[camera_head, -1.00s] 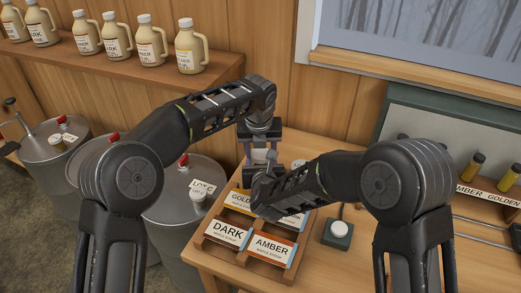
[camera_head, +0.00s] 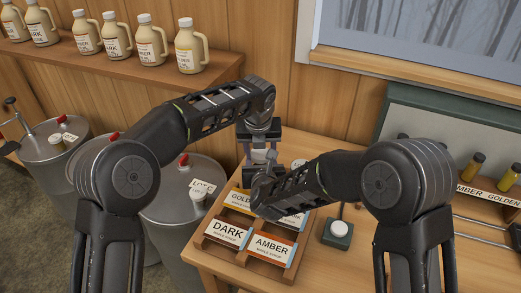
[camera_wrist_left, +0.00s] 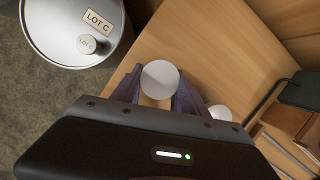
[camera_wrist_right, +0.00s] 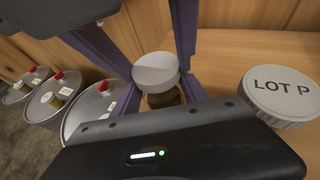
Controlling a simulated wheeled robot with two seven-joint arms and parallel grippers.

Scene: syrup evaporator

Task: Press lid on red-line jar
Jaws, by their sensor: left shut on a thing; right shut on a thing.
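My left gripper (camera_head: 260,152) is shut on a pale round lid (camera_wrist_left: 160,79), seen from above between its fingers in the left wrist view. My right gripper (camera_head: 264,178) is below it, shut on a small jar (camera_wrist_right: 165,99) with dark amber contents. In the right wrist view the lid (camera_wrist_right: 157,70) sits directly over the jar's mouth, with fingers of both grippers around the pair. I cannot tell whether the lid is fully seated. No red line shows on the jar, whose side is mostly hidden by fingers and lid.
A LOT P container (camera_wrist_right: 281,96) stands close to the right gripper. A wooden label rack (camera_head: 215,255) lies in front, with a button box (camera_head: 338,234) to its right. Metal drums (camera_head: 187,228) stand left of the table. Bare tabletop shows at the right front.

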